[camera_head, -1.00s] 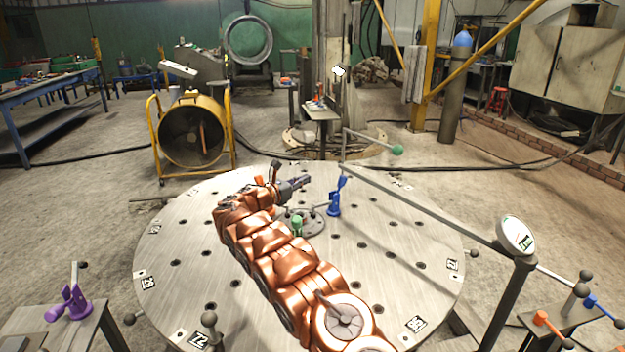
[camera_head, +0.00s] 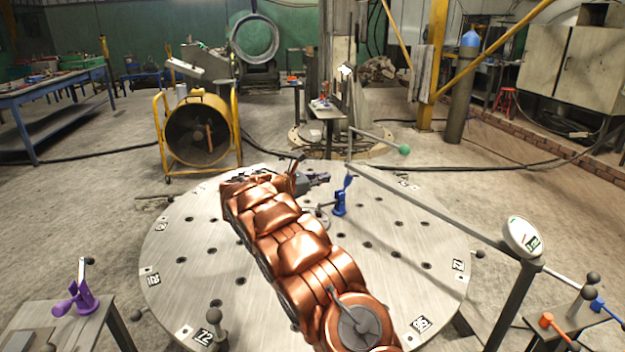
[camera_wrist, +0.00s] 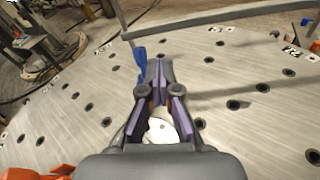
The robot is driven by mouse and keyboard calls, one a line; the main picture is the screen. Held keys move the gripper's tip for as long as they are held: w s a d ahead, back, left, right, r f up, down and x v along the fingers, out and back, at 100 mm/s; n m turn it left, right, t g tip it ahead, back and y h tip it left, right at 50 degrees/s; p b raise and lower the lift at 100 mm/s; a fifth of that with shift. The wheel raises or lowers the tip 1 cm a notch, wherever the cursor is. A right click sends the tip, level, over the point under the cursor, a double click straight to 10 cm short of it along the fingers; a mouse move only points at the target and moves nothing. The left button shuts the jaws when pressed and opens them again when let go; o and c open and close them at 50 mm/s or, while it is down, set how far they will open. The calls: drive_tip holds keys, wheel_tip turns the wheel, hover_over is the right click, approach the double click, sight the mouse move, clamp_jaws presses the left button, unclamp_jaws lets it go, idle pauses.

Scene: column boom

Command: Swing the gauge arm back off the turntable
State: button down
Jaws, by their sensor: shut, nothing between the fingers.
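The gauge arm (camera_head: 440,218) is a long grey bar. It runs from a dark post with a round dial (camera_head: 522,236) at the right, inward over the turntable (camera_head: 190,265). A rod with a green ball knob (camera_head: 404,149) is at its far end. The bar also crosses the top of the wrist view (camera_wrist: 225,15). My gripper (camera_head: 325,178) is shut and empty over the turntable's far middle, left of the bar's end and apart from it. Its fingers (camera_wrist: 153,72) meet in the wrist view. My arm hides part of the turntable's centre.
A blue clamp (camera_head: 341,200) stands on the turntable just right of my gripper, and also shows in the wrist view (camera_wrist: 140,58). Side stands hold a purple clamp (camera_head: 76,300) and an orange-handled one (camera_head: 547,321). A yellow fan (camera_head: 198,130) stands behind.

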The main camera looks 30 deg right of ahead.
drive_tip(key=s+a+r+m+g+y, duration=0.1)
drive_tip(key=s+a+m+y, duration=0.15)
drive_tip(key=s, duration=0.65)
drive_tip(key=s+a+m+g+y, duration=0.15)
drive_tip(key=s+m, duration=0.25)
drive_tip(key=s, duration=0.4)
drive_tip(key=s+a+r+m+g+y, duration=0.1)
drive_tip(key=s+m+g+y, duration=0.15)
drive_tip(key=s, duration=0.65)
drive_tip(key=s+a+f+m+y, duration=0.2)
drive_tip(key=s+a+m+y, duration=0.1)
drive_tip(key=s+a, duration=0.5)
drive_tip(key=s+a+f+m+y, duration=0.2)
drive_tip(key=s+a, duration=0.5)
drive_tip(key=s, duration=0.5)
drive_tip(key=s+a+f+m+y, duration=0.3)
drive_tip(key=s+a+f+y, duration=0.1)
drive_tip(key=s+a, duration=0.4)
drive_tip(key=shift+s+a+m+t, duration=0.3)
drive_tip(key=shift+s, duration=0.75)
drive_tip(key=shift+a+y, duration=0.15)
drive_tip(key=shift+y, duration=0.1)
